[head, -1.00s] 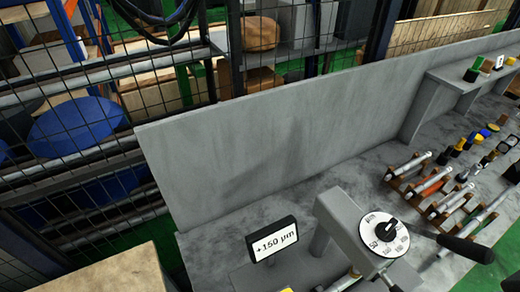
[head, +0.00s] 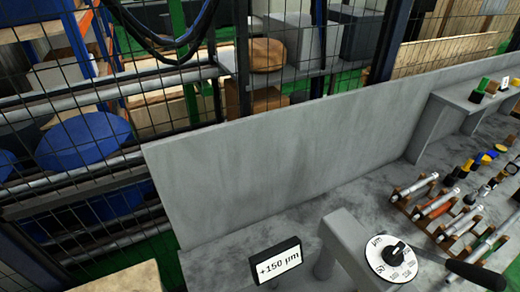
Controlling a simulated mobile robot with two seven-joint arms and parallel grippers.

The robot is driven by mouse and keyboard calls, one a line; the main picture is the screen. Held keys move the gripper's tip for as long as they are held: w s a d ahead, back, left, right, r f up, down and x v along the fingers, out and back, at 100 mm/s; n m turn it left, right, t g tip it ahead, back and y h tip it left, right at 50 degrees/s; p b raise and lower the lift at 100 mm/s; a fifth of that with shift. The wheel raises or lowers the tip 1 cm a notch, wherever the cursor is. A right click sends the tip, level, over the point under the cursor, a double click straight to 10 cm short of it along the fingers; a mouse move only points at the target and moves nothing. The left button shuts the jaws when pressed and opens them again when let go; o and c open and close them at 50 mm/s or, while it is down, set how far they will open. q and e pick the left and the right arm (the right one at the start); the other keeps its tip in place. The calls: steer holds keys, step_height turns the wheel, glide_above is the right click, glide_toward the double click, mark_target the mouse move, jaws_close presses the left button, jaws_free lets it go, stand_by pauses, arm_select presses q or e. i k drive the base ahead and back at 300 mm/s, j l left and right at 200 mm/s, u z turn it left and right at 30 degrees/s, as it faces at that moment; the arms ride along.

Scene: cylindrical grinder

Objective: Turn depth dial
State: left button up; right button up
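The depth dial (head: 391,260) is a white disc with dark markings and a black knob (head: 398,250) at its middle. It sits on the sloping face of a grey housing (head: 343,232) at the lower right of the head view. A small black-framed display (head: 276,261) to its left reads +150 µm. Neither of my grippers shows in the head view, and nothing touches the dial.
A black-handled lever (head: 475,272) sticks out right of the dial. A wooden rack (head: 432,206) with several metal cylinders stands behind it. A grey panel (head: 280,165) runs along the back, before a mesh fence (head: 100,130). The bench between panel and housing is clear.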

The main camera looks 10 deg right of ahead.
mark_target(392, 256)
steer(key=z, duration=1.3)
